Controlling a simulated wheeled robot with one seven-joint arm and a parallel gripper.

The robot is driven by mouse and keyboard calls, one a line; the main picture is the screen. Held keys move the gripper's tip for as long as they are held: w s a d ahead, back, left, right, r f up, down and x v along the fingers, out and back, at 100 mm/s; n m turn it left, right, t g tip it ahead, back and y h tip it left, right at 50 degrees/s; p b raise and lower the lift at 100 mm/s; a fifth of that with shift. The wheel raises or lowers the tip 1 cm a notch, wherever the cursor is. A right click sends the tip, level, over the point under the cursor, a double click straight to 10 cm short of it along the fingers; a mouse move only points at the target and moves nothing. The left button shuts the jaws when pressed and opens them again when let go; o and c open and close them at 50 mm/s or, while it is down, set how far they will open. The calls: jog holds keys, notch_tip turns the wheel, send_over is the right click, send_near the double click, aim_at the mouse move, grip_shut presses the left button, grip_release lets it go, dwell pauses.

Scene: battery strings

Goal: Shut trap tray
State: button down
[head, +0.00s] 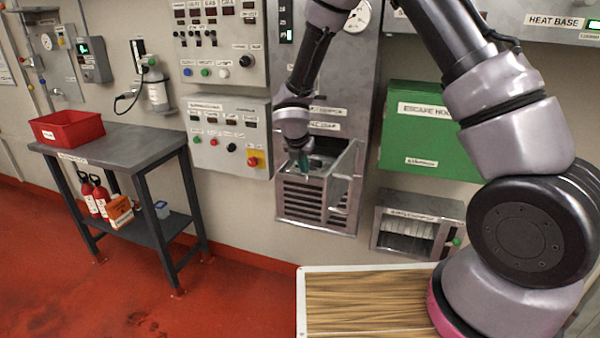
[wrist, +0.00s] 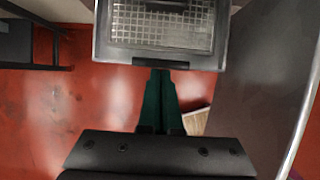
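The trap tray (wrist: 160,30) is a grey metal tray with a mesh floor at the top of the wrist view. A dark bar (wrist: 145,62) runs along its near edge. In the head view, the louvred metal housing (head: 305,205) sits low on the wall, with the tray pulled out at its top (head: 345,165). My gripper (wrist: 160,76) has its green fingers close together, tips right by the dark bar. It also shows in the head view (head: 304,166), at the housing's upper left. I cannot tell whether the fingertips touch the bar.
A green box (head: 428,140) is mounted right of the housing, with a small metal rack (head: 415,228) below it. Control panels (head: 226,140) are on the left wall. A grey table (head: 130,148) bears a red bin (head: 67,127). Red floor (head: 220,285) lies open between.

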aim_at(314, 160)
jog(key=w+d, duration=0.1)
jog(key=w, duration=0.2)
jog(key=w+d, duration=0.1)
jog(key=w, duration=0.1)
jog(key=w+d, duration=0.1)
jog(key=w, duration=0.2)
jog(key=shift+w+d, duration=0.15)
jog(key=shift+w, duration=0.2)
